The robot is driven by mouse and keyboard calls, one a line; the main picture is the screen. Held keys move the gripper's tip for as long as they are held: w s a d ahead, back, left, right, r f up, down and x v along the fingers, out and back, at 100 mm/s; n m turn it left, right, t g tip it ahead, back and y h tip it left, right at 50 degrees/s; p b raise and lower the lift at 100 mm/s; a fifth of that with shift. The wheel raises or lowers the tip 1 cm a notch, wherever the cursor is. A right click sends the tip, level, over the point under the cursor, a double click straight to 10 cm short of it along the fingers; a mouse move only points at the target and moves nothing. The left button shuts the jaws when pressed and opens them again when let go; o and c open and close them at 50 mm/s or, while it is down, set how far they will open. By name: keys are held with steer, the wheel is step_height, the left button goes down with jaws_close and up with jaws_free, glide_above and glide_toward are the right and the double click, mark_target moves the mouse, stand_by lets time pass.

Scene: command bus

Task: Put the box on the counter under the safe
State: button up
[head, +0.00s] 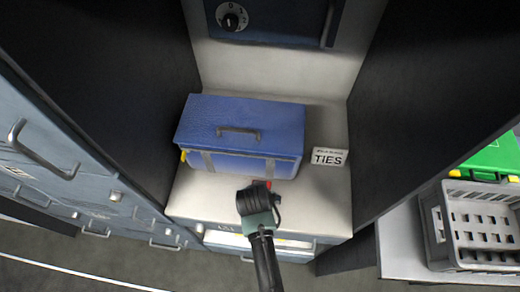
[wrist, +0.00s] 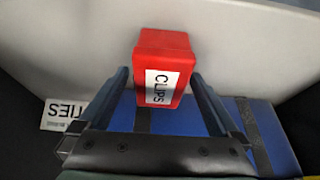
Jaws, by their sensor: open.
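A small red box labelled CLIPS (wrist: 162,70) lies between the fingers of my gripper (wrist: 160,76) in the wrist view. My jaws are open, with a finger on either side of it. I cannot tell whether the red box rests on the counter. The pale counter (head: 215,203) is below the dark blue safe (head: 270,22) with its dial.
A blue case with a handle (head: 240,120) fills much of the counter. A white TIES label (head: 328,157) is at its right. Dark panels stand on both sides. A grey crate (head: 470,225) and a green case (head: 493,156) are at the right.

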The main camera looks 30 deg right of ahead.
steer(key=shift+r, duration=0.1)
steer(key=v, duration=1.2)
stand_by(0.4)
steer(key=shift+s, duration=0.1)
